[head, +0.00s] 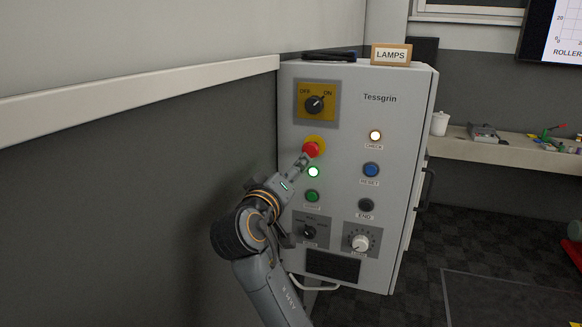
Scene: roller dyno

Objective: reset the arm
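A grey control cabinet (405,107) marked "Tessgrin" stands against the wall. On its left side is a red mushroom button (312,149) on a yellow plate. A blue button (371,169) labelled RESET is to the right, clear of the gripper.
The OFF/ON rotary switch (315,103) points toward ON. The CHECK lamp (375,135) and a white-green lamp (313,171) glow. A green button (312,196), a dark END button (366,205) and a white dial (360,242) sit lower. A wall closes off the left; a bench (490,152) stands at right.

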